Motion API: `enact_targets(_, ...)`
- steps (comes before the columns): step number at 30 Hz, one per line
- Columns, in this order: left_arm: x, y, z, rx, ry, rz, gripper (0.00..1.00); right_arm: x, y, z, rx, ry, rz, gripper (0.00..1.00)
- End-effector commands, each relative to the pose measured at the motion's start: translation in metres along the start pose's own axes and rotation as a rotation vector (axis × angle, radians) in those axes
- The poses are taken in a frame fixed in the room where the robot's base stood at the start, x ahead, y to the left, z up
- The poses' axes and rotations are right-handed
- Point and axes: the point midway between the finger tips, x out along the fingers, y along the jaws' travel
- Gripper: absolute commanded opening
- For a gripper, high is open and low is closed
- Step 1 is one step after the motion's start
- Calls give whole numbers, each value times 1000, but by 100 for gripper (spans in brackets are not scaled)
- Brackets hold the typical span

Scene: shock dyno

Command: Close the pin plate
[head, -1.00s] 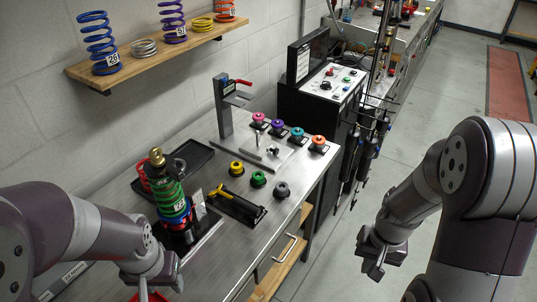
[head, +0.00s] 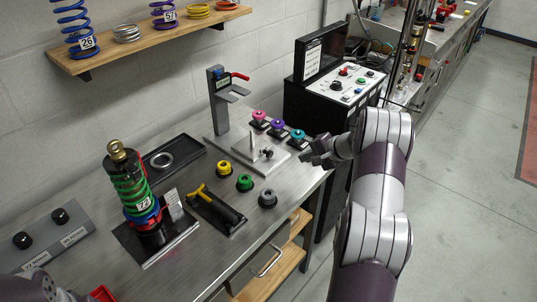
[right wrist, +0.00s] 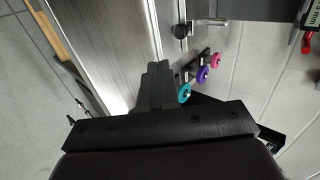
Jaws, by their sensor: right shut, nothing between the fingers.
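No part labelled as a pin plate can be told for sure. A flat grey plate (head: 222,141) on the bench carries a small upright pin block (head: 253,145) and a black knob (head: 267,153). The knob also shows in the right wrist view (right wrist: 180,31). My right gripper (head: 310,158) is shut and empty at the bench's right edge, right of the plate and beside the cyan spool (head: 298,135). Its closed fingers (right wrist: 156,85) show in the right wrist view, apart from the knob. My left gripper is out of view; only a bit of its arm shows lower left.
Purple (head: 278,124) and pink (head: 259,115) spools stand behind the cyan one. A post with a red lever (head: 240,76) rises behind the plate. Yellow, green and grey spools stand in front. A coil-over shock (head: 130,180) stands left. A black control cabinet (head: 304,98) is behind my right gripper.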

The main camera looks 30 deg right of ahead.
Motion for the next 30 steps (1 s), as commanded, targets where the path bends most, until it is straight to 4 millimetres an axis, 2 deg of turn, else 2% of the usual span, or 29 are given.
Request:
enact_targets(13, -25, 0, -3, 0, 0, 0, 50, 90, -1, 2, 1, -3, 4, 0)
enact_targets(20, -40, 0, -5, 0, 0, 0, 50, 113, -24, 1, 1, -1, 3, 0)
enact_targets(30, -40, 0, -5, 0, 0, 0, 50, 120, -27, 1, 2, -1, 3, 0)
